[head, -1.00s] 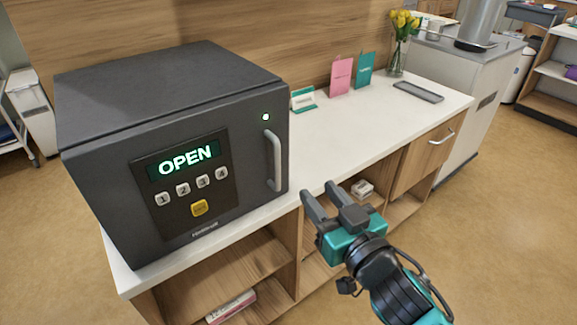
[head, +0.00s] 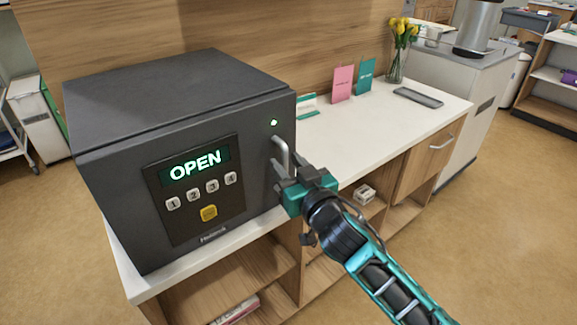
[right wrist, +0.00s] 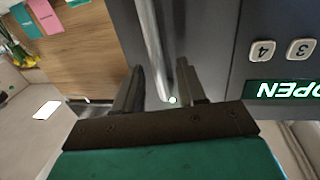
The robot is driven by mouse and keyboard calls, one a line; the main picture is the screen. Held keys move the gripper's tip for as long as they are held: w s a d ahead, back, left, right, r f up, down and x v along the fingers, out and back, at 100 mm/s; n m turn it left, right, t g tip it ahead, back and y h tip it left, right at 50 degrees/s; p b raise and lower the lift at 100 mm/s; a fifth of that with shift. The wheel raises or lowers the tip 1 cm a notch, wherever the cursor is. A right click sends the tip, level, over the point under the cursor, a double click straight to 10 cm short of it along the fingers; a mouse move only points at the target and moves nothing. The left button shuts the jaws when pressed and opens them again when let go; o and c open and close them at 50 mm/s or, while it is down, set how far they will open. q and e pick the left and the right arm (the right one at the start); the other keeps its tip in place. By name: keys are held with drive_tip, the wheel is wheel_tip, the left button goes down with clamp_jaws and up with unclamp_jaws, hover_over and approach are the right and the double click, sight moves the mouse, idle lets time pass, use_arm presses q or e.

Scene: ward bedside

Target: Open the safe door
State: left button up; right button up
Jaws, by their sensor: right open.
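The dark grey safe (head: 110,195) stands on the white counter, its door shut. Its display (head: 196,163) reads OPEN in green, and a small light (head: 274,122) glows near the handle. The silver vertical handle (head: 281,150) is on the right side of the door. My right gripper (head: 280,178) is open at the handle's lower part, which it partly hides in the head view. In the right wrist view the handle (right wrist: 154,45) runs down between the two open fingers (right wrist: 160,90); I cannot tell whether they touch it. My left gripper is not in view.
The white counter (head: 365,130) also holds a pink card (head: 343,84), a teal card (head: 365,76), a flower vase (head: 397,62) and a grey tray (head: 418,97), all right of the safe. Open wooden shelves lie below. The floor at right is free.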

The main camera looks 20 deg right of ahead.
drive_tip(key=shift+c, duration=0.2)
clamp_jaws()
idle(0.5)
